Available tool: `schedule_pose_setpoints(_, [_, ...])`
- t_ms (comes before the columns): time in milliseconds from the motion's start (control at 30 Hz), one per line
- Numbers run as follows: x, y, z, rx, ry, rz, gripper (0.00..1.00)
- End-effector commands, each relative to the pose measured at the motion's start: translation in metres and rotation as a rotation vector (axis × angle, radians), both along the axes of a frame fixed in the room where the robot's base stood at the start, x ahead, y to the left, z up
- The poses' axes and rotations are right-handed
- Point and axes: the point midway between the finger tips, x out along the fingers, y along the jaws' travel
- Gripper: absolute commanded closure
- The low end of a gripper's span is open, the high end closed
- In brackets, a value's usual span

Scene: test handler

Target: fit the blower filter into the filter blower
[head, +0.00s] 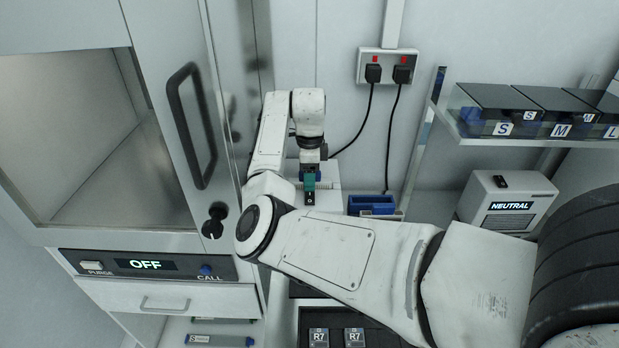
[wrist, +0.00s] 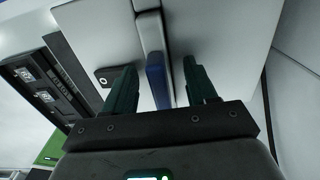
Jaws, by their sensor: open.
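My gripper (head: 310,197) points down at a white box (head: 329,178) against the back wall. In the wrist view its two green fingers (wrist: 159,66) are open, on either side of a blue bar (wrist: 156,80) that continues a white ridge on a pale panel (wrist: 215,35). No grip on the bar shows, and I cannot tell if it is part of the blower filter. A blue block (head: 371,204) sits right of my gripper. A grey box marked NEUTRAL (head: 507,203), with a grille, stands at the right; I cannot tell which unit is the filter blower.
A chamber with a door handle (head: 192,125) and an OFF panel (head: 146,264) stands left. Sockets with two cables (head: 387,66) hang behind. A shelf holds dark bins S, M, L (head: 505,108). R7 pieces (head: 319,338) lie in a black tray in front.

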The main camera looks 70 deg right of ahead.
Motion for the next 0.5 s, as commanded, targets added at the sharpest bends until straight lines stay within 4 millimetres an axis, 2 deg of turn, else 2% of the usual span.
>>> schedule_pose_setpoints(167, [0.001,-0.001,0.025,-0.003,-0.004,-0.002,0.43])
schedule_pose_setpoints(500, [0.001,-0.001,0.088,-0.002,-0.004,-0.002,0.43])
